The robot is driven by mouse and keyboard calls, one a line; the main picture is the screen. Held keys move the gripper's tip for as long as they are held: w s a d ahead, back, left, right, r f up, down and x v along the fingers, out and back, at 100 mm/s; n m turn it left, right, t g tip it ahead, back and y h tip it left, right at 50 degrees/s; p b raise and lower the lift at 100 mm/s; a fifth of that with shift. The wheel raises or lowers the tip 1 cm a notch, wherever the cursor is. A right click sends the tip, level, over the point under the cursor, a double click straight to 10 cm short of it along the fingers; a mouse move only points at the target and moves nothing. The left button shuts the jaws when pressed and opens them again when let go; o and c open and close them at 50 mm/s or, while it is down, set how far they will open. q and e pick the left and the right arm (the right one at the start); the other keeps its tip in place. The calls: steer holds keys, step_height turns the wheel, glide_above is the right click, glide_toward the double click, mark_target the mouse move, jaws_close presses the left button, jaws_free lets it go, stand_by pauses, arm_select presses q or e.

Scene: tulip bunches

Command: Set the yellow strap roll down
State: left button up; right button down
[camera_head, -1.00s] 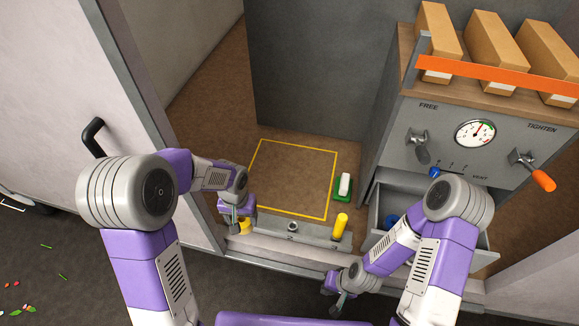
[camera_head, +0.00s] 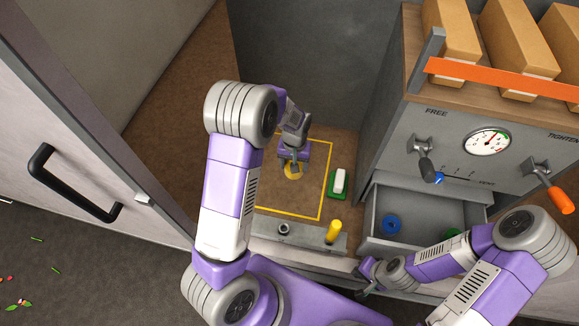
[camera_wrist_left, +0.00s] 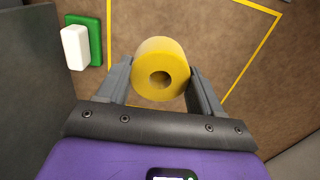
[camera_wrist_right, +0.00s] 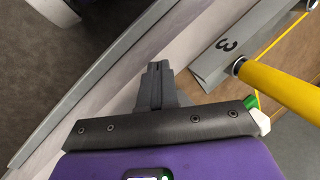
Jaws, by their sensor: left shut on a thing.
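The yellow strap roll (camera_head: 292,174) is between the fingers of my left gripper (camera_head: 295,166), inside the yellow outlined square (camera_head: 322,178) on the brown floor. The left wrist view shows the roll (camera_wrist_left: 161,58) with its round hole facing the camera and a finger against each side. Whether the roll touches the floor cannot be told. My right gripper (camera_head: 364,284) is near the front sill, low in the head view. In the right wrist view its fingers (camera_wrist_right: 157,72) are together with nothing between them.
A grey rail (camera_head: 305,238) with a yellow cylinder (camera_head: 333,231) runs in front of the square. A green and white block (camera_head: 338,184) lies right of it. An open drawer (camera_head: 371,205) holds a blue roll (camera_head: 392,224). The cabinet has levers and a gauge (camera_head: 487,142).

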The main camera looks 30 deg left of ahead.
arm_select(q)
steer(key=w+a+f, duration=0.1)
steer(key=f, duration=0.2)
steer(key=w+a+f+n, duration=0.1)
steer(key=a+f, duration=0.1)
steer(key=f, duration=0.1)
steer(key=w+a+f+n+b, duration=0.1)
steer(key=w+a+f, duration=0.1)
steer(key=f, duration=0.2)
steer(key=shift+d+f+b, duration=0.1)
steer(key=shift+f+b, duration=0.45)
steer(key=shift+f, duration=1.6)
steer(key=shift+f, duration=0.1)
steer(key=o, duration=0.7)
steer(key=shift+f, duration=0.15)
steer(key=o, duration=0.5)
